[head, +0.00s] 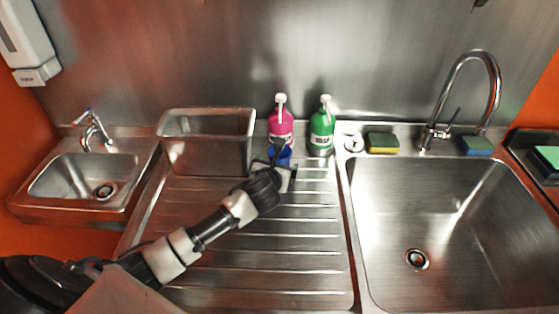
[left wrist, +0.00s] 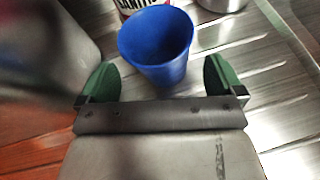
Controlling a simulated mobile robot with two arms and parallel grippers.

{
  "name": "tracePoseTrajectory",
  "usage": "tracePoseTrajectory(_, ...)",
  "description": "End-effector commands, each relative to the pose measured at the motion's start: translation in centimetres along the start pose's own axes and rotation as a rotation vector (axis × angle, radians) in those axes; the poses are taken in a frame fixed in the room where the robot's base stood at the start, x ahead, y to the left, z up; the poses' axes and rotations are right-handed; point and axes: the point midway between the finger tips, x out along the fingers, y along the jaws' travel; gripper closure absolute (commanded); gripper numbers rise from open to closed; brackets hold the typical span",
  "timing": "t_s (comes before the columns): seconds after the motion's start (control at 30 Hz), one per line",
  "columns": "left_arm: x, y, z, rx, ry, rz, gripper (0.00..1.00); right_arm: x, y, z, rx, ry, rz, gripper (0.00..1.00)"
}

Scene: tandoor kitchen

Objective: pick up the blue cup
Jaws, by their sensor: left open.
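The blue cup (left wrist: 158,50) stands upright on the ridged steel drainboard. In the head view it shows only partly, as a patch of blue (head: 284,156) behind my left gripper (head: 284,168) and in front of the pink bottle. In the left wrist view my left gripper (left wrist: 160,82) is open, with one green fingertip on each side of the cup's lower part. The cup is between or just beyond the fingertips; I cannot tell whether they touch it. My right gripper is not in view.
The pink bottle (head: 281,122) stands right behind the cup, and a green bottle (head: 322,132) stands to its right. A steel bin (head: 205,148) is close on the left. A large sink (head: 450,215) lies right. The drainboard (head: 290,250) in front is clear.

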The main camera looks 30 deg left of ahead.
Motion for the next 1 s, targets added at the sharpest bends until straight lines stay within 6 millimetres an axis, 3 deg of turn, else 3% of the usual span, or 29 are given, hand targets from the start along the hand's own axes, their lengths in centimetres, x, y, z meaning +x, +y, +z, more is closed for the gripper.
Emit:
tracePoseTrajectory(0.2,2.3,0.0,0.0,-0.001,0.001,-0.001,0.04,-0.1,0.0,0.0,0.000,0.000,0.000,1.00)
tracePoseTrajectory(0.47,2.5,0.0,0.0,0.001,-0.001,-0.002,0.04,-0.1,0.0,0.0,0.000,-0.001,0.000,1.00)
tracePoseTrajectory(0.8,2.5,0.0,0.0,0.001,0.000,-0.001,0.56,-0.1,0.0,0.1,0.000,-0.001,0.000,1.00)
tracePoseTrajectory(1.0,2.5,0.0,0.0,0.001,0.000,-0.001,0.58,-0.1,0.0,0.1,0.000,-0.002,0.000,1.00)
